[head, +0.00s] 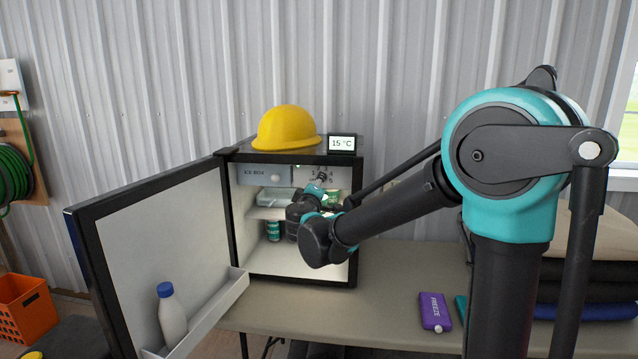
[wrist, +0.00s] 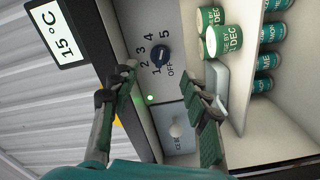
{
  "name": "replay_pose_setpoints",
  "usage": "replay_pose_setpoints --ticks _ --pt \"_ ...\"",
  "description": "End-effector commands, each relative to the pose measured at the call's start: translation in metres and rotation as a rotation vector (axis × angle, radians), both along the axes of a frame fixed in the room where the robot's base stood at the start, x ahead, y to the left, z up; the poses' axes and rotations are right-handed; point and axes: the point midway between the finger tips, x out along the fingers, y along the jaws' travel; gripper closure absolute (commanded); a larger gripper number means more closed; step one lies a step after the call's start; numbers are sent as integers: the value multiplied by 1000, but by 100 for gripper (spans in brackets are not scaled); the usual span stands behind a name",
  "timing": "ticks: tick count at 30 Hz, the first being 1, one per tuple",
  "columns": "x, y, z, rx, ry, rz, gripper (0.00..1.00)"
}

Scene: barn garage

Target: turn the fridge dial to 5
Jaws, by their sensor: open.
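The small fridge (head: 358,240) stands on the table with its door (head: 150,235) swung open to the left. The dark round dial (wrist: 160,56) sits on the grey panel inside its top, with OFF and the numbers 1 to 5 around it. I cannot tell which mark the dial points to. My gripper (wrist: 169,68) is open and empty, its fingers on either side of the dial in the wrist view; no contact shows. In the head view my gripper (head: 319,187) is at the fridge opening, below the panel, and partly hides the numbers.
A yellow hard hat (head: 285,128) and a display (head: 341,144) reading 15 °C are on top. Beside the dial is the ice box front (wrist: 176,125) with a white knob. Several cans (wrist: 263,82) stand inside. A bottle (head: 171,315) is in the door shelf. A purple pack (head: 434,312) lies on the table.

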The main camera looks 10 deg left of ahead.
Motion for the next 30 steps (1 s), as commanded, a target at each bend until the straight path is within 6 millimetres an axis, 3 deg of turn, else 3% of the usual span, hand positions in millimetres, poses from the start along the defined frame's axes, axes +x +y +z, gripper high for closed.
replay_pose_setpoints --ticks 3,9,23,26,29,30 --pt "-25 2 0 0 1 4 53" --pt "-51 2 0 0 0 2 53" --pt "-60 1 0 1 1 -1 53" --pt "-59 -11 -6 12 19 -21 53" --pt "-57 -45 -21 45 73 -80 53" --pt "-58 -66 -31 66 106 -113 53"
